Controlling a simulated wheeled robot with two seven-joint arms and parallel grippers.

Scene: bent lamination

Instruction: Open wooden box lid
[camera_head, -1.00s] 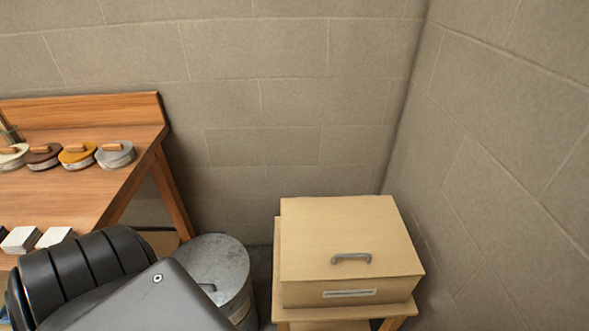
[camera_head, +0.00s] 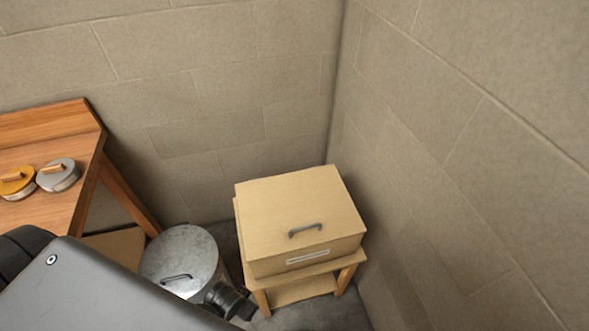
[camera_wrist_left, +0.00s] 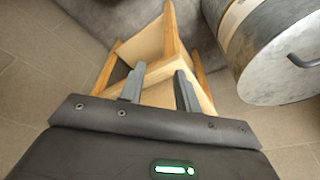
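The wooden box (camera_head: 300,222) stands on a small wooden stand in the corner, right of centre in the head view. Its lid is closed and has a grey handle (camera_head: 305,230) near the front edge. In the left wrist view, my left gripper (camera_wrist_left: 158,82) has its two fingers apart with nothing between them. The stand's legs and boards lie beyond the fingers. In the head view, the left gripper shows only in part, dark beside the metal can, left of and below the box. My right gripper is in neither view.
A round metal can (camera_head: 180,258) with a lid stands left of the box; it also shows in the left wrist view (camera_wrist_left: 275,50). A wooden workbench (camera_head: 60,150) with lidded tins is at the left. Walls close in behind and right of the box.

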